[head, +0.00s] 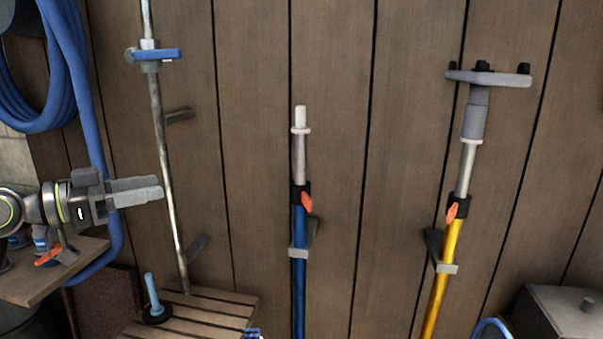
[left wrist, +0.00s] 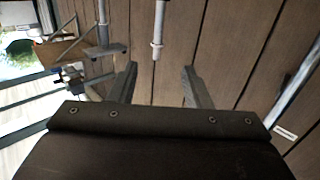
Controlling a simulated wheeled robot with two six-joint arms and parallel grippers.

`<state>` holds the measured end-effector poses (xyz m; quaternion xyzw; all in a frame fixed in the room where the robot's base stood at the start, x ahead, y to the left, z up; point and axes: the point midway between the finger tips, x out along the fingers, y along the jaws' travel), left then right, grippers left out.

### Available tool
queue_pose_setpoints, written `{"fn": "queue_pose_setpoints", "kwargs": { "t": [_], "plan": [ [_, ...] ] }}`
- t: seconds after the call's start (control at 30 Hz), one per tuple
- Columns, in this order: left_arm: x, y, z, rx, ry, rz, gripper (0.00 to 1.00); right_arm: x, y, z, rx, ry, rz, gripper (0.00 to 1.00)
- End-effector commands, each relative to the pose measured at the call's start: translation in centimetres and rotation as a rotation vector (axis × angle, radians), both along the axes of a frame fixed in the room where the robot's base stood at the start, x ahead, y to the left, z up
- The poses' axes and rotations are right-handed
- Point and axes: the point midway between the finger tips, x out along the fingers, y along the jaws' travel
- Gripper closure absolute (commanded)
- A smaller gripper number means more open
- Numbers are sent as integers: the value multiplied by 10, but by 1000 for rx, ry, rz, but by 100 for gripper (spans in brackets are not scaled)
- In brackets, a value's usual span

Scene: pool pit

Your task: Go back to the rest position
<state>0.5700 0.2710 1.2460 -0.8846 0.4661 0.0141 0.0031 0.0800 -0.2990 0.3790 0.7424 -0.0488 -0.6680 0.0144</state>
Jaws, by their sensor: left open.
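My left gripper (head: 155,190) reaches in from the left in the head view and points right, in front of the plank wall. In the left wrist view its two fingers (left wrist: 158,70) stand wide apart with nothing held between them. The gripper appears apart from the metal pipe with a blue valve handle (head: 160,54), which stands just beyond its tips. My right gripper does not show in either view.
A blue pole (head: 300,235) and a yellow pole (head: 440,280) hang in brackets on the plank wall (head: 360,130). A blue hose (head: 72,60) hangs at left above a wooden shelf (head: 40,282). A slatted bench (head: 205,312) stands below; a grey box (head: 570,315) is at lower right.

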Motion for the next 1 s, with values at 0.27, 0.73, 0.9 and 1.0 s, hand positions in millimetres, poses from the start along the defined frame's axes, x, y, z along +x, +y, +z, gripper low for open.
{"fn": "queue_pose_setpoints", "kwargs": {
  "t": [0.27, 0.73, 0.9, 1.0],
  "plan": [
    [-1, -11, -73, 82, 88, 28, 56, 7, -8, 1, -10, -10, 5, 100],
    [-68, -27, -299, 338, 406, 209, 56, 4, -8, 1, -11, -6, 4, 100],
    [-129, -20, -379, 442, 577, 367, 56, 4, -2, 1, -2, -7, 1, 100],
    [-171, -12, -413, 496, 685, 481, 56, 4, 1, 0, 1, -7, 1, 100]
  ]
}}
